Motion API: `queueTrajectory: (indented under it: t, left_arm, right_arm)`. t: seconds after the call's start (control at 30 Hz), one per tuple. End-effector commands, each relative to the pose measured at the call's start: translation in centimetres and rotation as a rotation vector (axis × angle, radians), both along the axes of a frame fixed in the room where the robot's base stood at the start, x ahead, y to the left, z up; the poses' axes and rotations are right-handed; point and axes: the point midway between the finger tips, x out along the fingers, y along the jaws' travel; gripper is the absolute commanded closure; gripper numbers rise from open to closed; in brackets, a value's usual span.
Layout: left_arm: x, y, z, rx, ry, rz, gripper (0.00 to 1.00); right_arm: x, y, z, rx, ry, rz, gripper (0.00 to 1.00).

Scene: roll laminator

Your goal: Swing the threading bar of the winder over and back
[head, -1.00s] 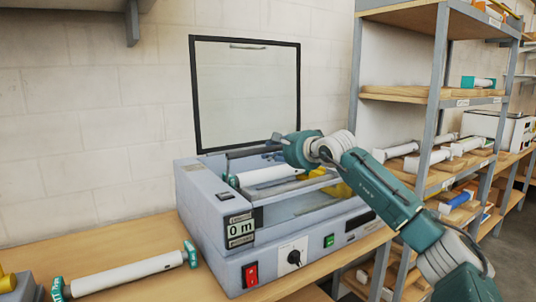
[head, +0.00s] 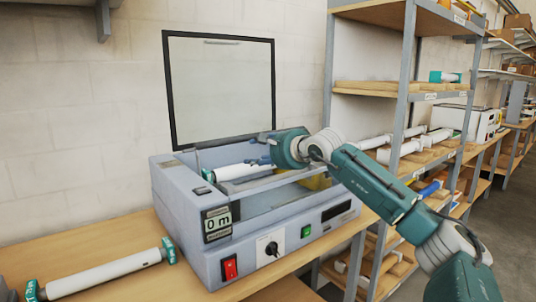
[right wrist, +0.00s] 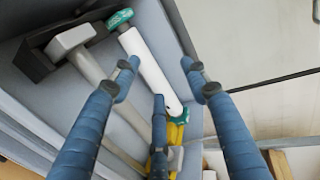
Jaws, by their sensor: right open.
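The winder is a grey-blue machine (head: 185,222) on a wooden table, its framed clear lid (head: 222,90) raised. A white roll with green ends (head: 243,171) lies inside; it also shows in the right wrist view (right wrist: 150,62). Beside it there runs a grey bar with a pale block at one end (right wrist: 98,75); I cannot tell whether this is the threading bar. A yellow part (right wrist: 176,135) sits near the roll's lower end. My right gripper (head: 264,149) is open over the machine's opening, its blue fingers (right wrist: 160,78) spread above the roll. My left gripper is out of view.
A second white roll (head: 105,276) lies on the table (head: 85,246) at the left. The front panel holds a red switch (head: 230,267), a knob (head: 271,249) and a display reading 0 m. Metal shelving (head: 405,120) with rolls stands close on the right.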

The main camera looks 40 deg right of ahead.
Motion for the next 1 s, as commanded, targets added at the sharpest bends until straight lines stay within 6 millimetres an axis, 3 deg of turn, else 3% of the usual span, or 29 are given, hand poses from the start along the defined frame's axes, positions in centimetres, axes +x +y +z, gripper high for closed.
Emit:
queueTrajectory:
  t: [0.1,0.33,0.8,1.0]
  left_arm:
    - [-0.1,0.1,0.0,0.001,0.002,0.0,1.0]
    - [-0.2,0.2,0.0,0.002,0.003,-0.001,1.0]
    - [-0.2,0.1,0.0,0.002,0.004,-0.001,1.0]
    - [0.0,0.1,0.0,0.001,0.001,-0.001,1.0]
  right_arm:
    - [-2.5,0.1,0.6,-0.007,0.004,-0.002,0.55]
    - [-5.4,0.4,1.4,-0.003,0.005,-0.001,0.55]
    - [-6.3,0.7,1.7,0.002,0.005,0.002,0.55]
    - [-5.9,1.6,1.4,0.023,0.0,0.02,0.95]
